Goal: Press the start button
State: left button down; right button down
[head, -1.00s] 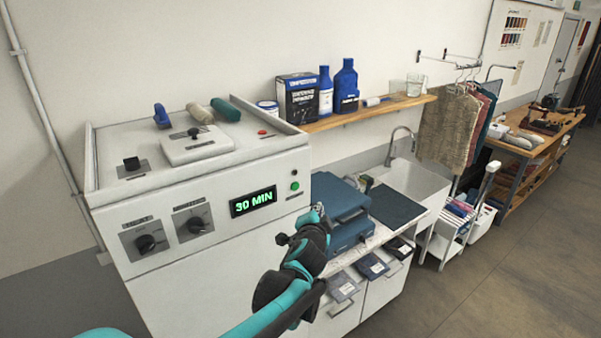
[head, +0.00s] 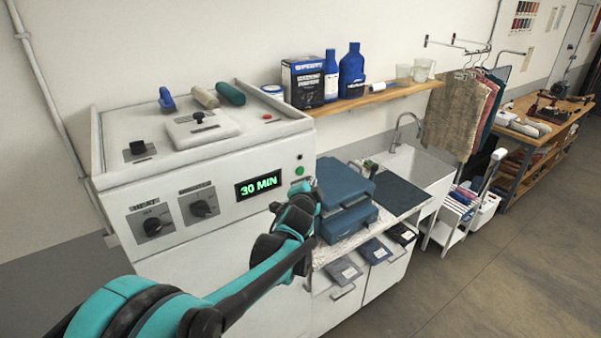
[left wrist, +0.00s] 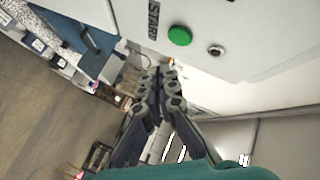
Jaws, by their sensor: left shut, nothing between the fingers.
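The green start button (head: 300,171) is on the upper right of the white machine's front (head: 215,255), right of the display reading "30 MIN" (head: 258,185). In the left wrist view the round green button (left wrist: 180,36) shows beside the printed word START (left wrist: 153,20). My left gripper (head: 314,187) is in front of the machine's right edge, just below and right of the button. Its fingers (left wrist: 166,76) are shut and empty, with their tips below the button in the left wrist view. They look apart from it. My right gripper is in neither view.
A small dark round fitting (left wrist: 216,50) sits near the button. Two knobs (head: 152,226) are left of the display. A blue case (head: 343,195) stands on the counter right of the machine. A shelf with bottles (head: 385,101) is above. The floor at right is clear.

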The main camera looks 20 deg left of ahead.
aim_at(306, 170)
pick_arm(q)
jog(key=shift+w+a, duration=0.85)
jog(key=shift+a, duration=0.25)
jog(key=shift+a, duration=0.1)
dwell(0.6)
jog(key=shift+w+a+b, duration=0.3)
jog(key=shift+w+a, duration=0.2)
jog(key=shift+a, duration=0.05)
dwell(0.7)
dwell(0.4)
jog(key=shift+s+d, duration=0.5)
jog(key=shift+d, duration=0.15)
jog(key=s+d, duration=0.1)
jog(key=d, duration=0.1)
jog(key=s+d, duration=0.2)
dwell(0.3)
